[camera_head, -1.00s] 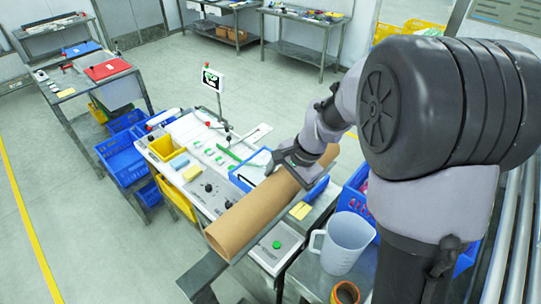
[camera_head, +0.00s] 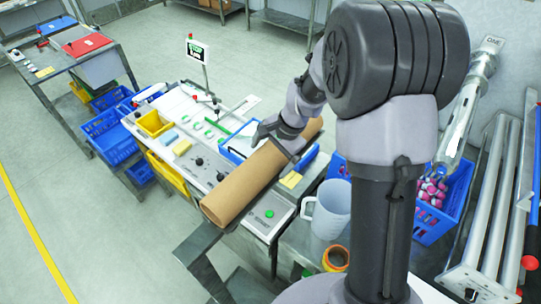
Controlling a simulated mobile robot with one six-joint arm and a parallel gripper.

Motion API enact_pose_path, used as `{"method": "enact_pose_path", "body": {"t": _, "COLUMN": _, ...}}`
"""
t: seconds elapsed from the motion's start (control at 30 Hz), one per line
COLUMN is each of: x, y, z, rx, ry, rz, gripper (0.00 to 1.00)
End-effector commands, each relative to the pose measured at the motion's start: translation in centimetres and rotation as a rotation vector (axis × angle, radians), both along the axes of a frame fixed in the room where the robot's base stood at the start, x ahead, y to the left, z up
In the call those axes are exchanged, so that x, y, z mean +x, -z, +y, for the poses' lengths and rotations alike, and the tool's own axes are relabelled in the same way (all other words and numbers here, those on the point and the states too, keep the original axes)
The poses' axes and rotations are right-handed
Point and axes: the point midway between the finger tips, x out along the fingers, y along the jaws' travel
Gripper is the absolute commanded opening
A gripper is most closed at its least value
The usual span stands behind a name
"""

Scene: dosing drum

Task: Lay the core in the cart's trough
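The core, a long brown cardboard tube (camera_head: 245,186), slants from lower left to upper right across the front of the work table. Its open end faces the lower left. My gripper (camera_head: 290,144) is across the tube toward its far end, with its fingers against the sides, and looks shut on it. The far finger is partly hidden. A grey metal rail-like piece (camera_head: 198,242), perhaps the cart's trough, shows beyond the open end, roughly in line with the tube. The tube hides what lies below it, so I cannot tell whether it rests there or hangs just above.
A clear jug (camera_head: 327,212) and an orange ring (camera_head: 336,258) stand right of the tube. A control panel with a green button (camera_head: 269,213) is close below it. A blue crate (camera_head: 432,222) stands right of my arm. Floor is free at left.

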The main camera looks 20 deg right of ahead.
Motion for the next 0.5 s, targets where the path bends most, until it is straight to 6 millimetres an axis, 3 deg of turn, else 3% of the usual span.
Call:
{"method": "enact_pose_path", "body": {"t": 0.17, "x": -0.2, "y": -1.8, "z": -0.4, "rx": 0.000, "ry": 0.001, "rz": -0.004, "gripper": 1.00}}
{"method": "enact_pose_path", "body": {"t": 0.4, "x": -1.6, "y": -8.3, "z": -2.3, "rx": -0.001, "ry": 0.000, "rz": -0.005, "gripper": 1.00}}
{"method": "enact_pose_path", "body": {"t": 0.5, "x": -2.0, "y": -10.2, "z": -2.8, "rx": 0.000, "ry": 0.001, "rz": -0.003, "gripper": 1.00}}
